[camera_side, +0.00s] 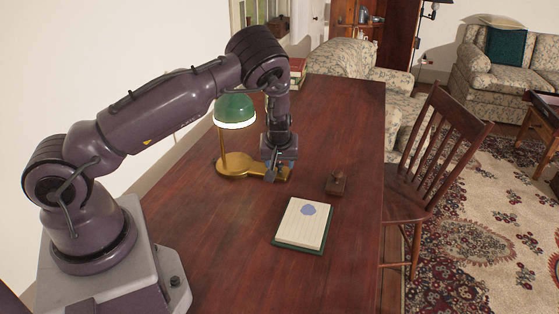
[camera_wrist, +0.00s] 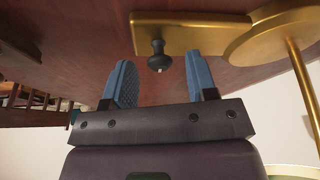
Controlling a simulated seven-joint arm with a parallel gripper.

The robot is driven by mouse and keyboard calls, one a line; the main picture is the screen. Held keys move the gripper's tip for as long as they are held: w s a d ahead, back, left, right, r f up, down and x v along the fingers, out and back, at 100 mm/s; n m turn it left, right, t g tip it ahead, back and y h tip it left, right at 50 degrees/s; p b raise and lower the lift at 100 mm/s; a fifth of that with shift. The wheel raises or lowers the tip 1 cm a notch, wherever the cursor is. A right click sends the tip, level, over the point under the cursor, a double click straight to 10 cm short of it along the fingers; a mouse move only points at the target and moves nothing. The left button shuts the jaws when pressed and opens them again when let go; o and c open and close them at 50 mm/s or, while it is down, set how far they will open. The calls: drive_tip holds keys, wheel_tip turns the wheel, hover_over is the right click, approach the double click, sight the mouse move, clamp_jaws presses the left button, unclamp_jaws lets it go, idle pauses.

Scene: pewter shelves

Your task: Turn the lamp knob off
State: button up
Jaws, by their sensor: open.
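The desk lamp has a green shade (camera_side: 235,109), lit white along its lower rim, and a brass stem and base (camera_side: 233,165) on the desk. In the wrist view the brass base (camera_wrist: 190,38) runs across the top, with the stem (camera_wrist: 303,85) at the right. A small dark knob (camera_wrist: 159,57) stands on the narrow part of the base. My gripper (camera_wrist: 162,82) is open, with a blue finger on either side of the knob's line and the knob a little beyond the fingertips. In the side view my gripper (camera_side: 275,172) hangs over the base's right end and hides the knob.
A notepad (camera_side: 302,224) lies in front on the wooden desk (camera_side: 220,220), and a small wooden stamp-like object (camera_side: 336,184) sits to the right. Books (camera_side: 297,72) stand at the far end. A wooden chair (camera_side: 430,150) is against the right edge.

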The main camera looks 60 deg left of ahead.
drive_tip(key=c, duration=0.9)
drive_tip(key=shift+n, duration=0.4)
drive_tip(key=n, duration=0.1)
drive_tip(key=n+g, duration=0.1)
drive_tip(key=n, duration=0.1)
drive_tip(key=shift+w+d+n+g+y, duration=0.1)
drive_tip(key=shift+w+n+g+y, duration=0.2)
drive_tip(key=shift+y, duration=0.1)
drive_tip(key=n+g, duration=0.1)
drive_tip(key=n, duration=0.3)
drive_tip(key=shift+w+n+g, duration=0.1)
drive_tip(key=shift+n+g, duration=0.2)
drive_tip(key=shift+g, duration=0.1)
drive_tip(key=n, duration=0.2)
drive_tip(key=n+g+h, duration=0.1)
drive_tip(key=n, duration=0.1)
drive_tip(key=shift+w+n+g, duration=0.15)
drive_tip(key=shift+n+g, duration=0.15)
drive_tip(key=n, duration=0.2)
drive_tip(key=n+g+h, duration=0.1)
drive_tip(key=n, duration=0.1)
drive_tip(key=shift+w+a, duration=0.1)
drive_tip(key=shift+a, duration=0.15)
drive_tip(key=shift+n, duration=0.3)
